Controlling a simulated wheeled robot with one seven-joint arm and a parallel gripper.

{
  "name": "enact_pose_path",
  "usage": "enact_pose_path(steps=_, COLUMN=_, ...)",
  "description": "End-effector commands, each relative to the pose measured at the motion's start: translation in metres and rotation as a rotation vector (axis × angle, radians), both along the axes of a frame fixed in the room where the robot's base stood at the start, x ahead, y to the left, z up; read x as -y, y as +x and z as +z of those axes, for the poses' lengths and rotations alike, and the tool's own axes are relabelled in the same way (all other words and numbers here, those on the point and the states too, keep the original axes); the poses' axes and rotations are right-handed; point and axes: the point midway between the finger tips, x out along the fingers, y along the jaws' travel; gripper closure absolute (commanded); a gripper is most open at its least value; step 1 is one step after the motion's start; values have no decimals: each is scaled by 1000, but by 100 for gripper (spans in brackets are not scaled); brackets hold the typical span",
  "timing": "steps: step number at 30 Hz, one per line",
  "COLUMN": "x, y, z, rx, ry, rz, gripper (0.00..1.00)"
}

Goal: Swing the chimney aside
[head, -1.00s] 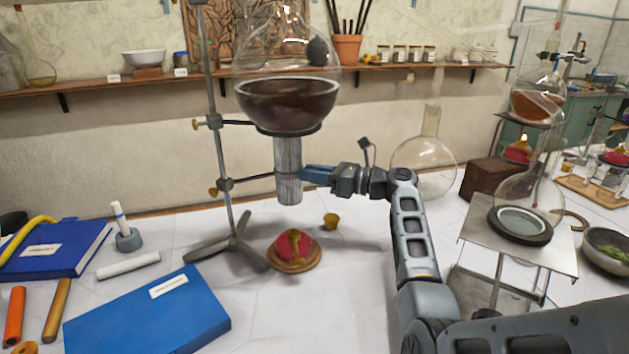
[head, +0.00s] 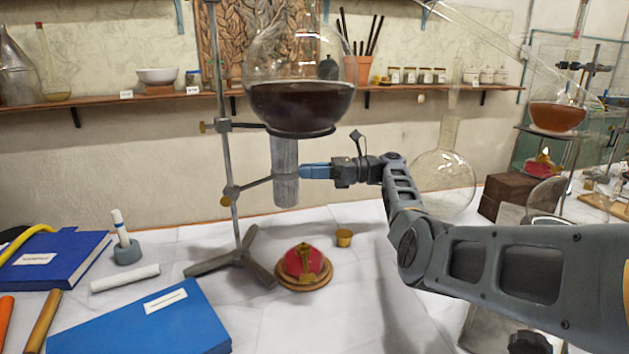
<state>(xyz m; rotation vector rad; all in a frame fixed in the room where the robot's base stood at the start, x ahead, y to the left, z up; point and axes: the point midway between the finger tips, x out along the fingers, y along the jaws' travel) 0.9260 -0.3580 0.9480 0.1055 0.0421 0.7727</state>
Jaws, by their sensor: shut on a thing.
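The chimney (head: 285,180) is a grey, ribbed metal cylinder. It hangs upright below the round flask (head: 297,105) of dark liquid, held by an arm clamped to the stand (head: 232,195). My gripper (head: 306,171), with blue fingers, comes from the right and is shut on the chimney's right side. Its far finger and the exact grip are hidden. The red burner (head: 304,264) sits on the table on a round wooden base, below and slightly right of the chimney, with clear space between them.
A small brass cap (head: 344,237) lies right of the burner. A blue book (head: 143,322) lies at front left. An empty round flask (head: 442,182) and a dark wooden box (head: 505,195) stand at the right. The shelf (head: 420,90) runs along the wall.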

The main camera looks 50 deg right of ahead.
Motion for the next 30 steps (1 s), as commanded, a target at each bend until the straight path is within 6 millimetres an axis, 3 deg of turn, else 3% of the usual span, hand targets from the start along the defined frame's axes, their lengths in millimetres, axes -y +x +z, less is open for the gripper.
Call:
enact_pose_path(steps=20, x=-1, y=6, z=-2, rx=-5, ry=0, rz=33, gripper=100)
enact_pose_path(steps=21, x=-1, y=6, z=-2, rx=-5, ry=0, rz=33, gripper=68)
enact_pose_path(steps=28, x=0, y=6, z=-1, rx=-3, ry=0, rz=30, gripper=46)
enact_pose_path(steps=30, x=0, y=6, z=-1, rx=-3, ry=0, rz=30, gripper=45)
